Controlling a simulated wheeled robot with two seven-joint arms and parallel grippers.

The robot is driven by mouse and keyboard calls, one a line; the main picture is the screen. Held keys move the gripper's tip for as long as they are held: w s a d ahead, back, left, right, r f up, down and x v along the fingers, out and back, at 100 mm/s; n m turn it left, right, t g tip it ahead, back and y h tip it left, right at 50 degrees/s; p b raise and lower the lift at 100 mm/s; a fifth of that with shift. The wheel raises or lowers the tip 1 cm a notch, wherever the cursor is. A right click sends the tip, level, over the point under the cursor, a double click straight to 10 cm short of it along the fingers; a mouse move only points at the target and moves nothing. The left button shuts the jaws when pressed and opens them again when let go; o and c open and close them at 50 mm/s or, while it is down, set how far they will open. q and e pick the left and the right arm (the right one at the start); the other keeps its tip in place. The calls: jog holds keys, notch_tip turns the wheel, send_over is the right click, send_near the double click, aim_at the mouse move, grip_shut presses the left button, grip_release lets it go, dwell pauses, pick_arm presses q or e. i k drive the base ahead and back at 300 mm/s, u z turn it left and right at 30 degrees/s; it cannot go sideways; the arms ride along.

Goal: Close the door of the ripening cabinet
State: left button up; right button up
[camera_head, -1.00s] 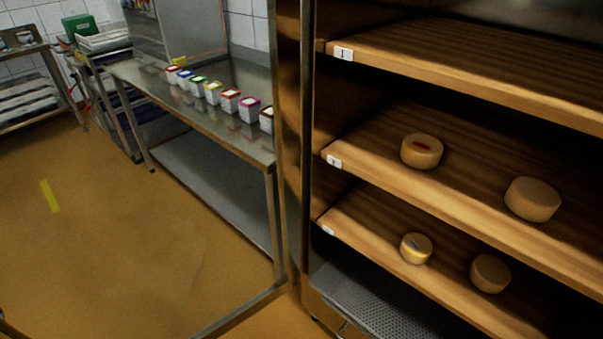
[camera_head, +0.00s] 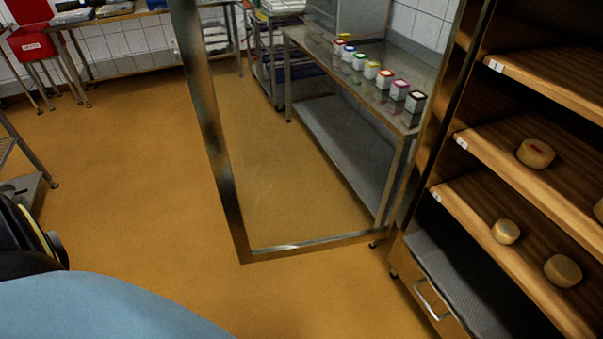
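The ripening cabinet (camera_head: 432,170) stands at the right with its front open. Its wooden shelves (camera_head: 480,207) hold several round cheeses, such as one on the middle shelf (camera_head: 535,153). The door (camera_head: 228,195) is a glass pane in a metal frame. It stands wide open, swung out to the left of the cabinet, and the floor and a table show through it. The door's top is out of view. No handle on it can be made out. Neither of my grippers is in view.
A steel table (camera_head: 340,62) with a row of small coloured tubs stands behind the door. A blue rounded shape (camera_head: 95,308) and a dark part fill the lower left. A red bin (camera_head: 32,45) is at the far left. The tan floor (camera_head: 130,180) left of the door is clear.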

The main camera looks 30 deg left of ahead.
aim_at(185, 14)
jog(key=k, duration=0.7)
jog(key=u, duration=2.2)
jog(key=i, duration=4.25)
jog(key=z, duration=4.4)
jog(key=i, duration=0.95)
jog(key=u, duration=0.05)
